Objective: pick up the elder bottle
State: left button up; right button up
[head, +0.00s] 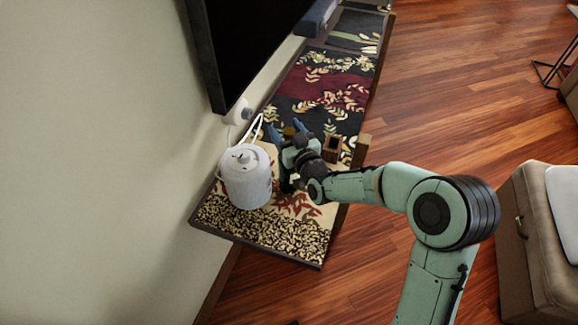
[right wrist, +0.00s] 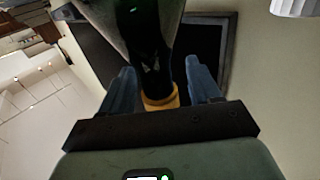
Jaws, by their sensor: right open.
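The bottle, which I take to be the elder bottle, shows in the right wrist view as a dark, glossy shape (right wrist: 152,55) with a gold-yellow band (right wrist: 160,101) at its near end. It lies between the two blue fingers of my right gripper (right wrist: 162,88), with a visible gap on the right side. In the head view my right gripper (head: 287,131) is over the shelf, its fingers apart. A small gold spot (head: 289,131) shows between them; the rest of the bottle is hidden by the gripper. My left gripper is not in view.
A white lidded canister (head: 246,180) stands on the patterned shelf (head: 270,232) close left of my right gripper. A small brown wooden box (head: 332,147) is close on its right. A black screen (head: 255,45) hangs on the wall. Open wooden floor lies right of the shelf.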

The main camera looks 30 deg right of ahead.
grip_shut()
dwell(1.4)
jog(key=shift+r, duration=0.1)
